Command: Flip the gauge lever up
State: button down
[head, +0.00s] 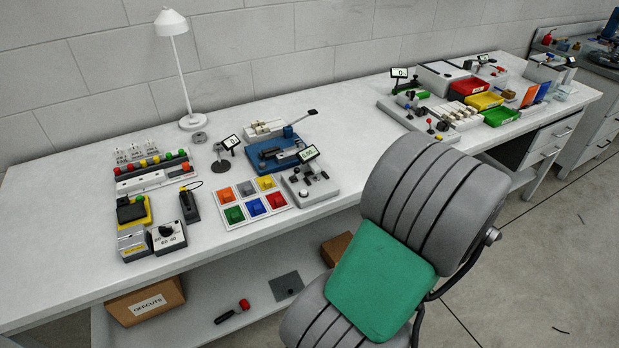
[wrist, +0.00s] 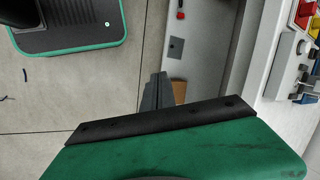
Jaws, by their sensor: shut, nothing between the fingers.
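Several small digital readouts stand on the bench, and I cannot tell which is the task's gauge. One readout (head: 231,141) is on a dark round stand. Another readout (head: 309,153) is above a grey block with small knobs (head: 310,187). A third readout (head: 399,72) is on the fixture further right. No lever is clear enough to tell up from down. In the wrist view my gripper (wrist: 158,92) is shut and empty, its dark fingers over the floor beside the bench's lower shelf. The gripper is not clearly identifiable in the head view.
The white bench (head: 345,118) is bare between its two groups of fixtures. A lamp (head: 191,122) stands at the back left. Below are a cardboard box (head: 148,300), a red-handled tool (head: 235,310) and a grey plate (head: 286,285). A grey ribbed shape with a green panel hides some bench edge.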

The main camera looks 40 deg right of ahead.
jog(key=w+d+r+m+t, duration=0.2)
jog(key=w+r+m+t, duration=0.5)
jog(key=w+r+m, duration=0.6)
notch_tip(320, 180, up, 2)
jog(key=shift+w+d+r+m, duration=0.2)
jog(key=shift+w+d+m, duration=0.1)
jog(key=shift+m, duration=0.8)
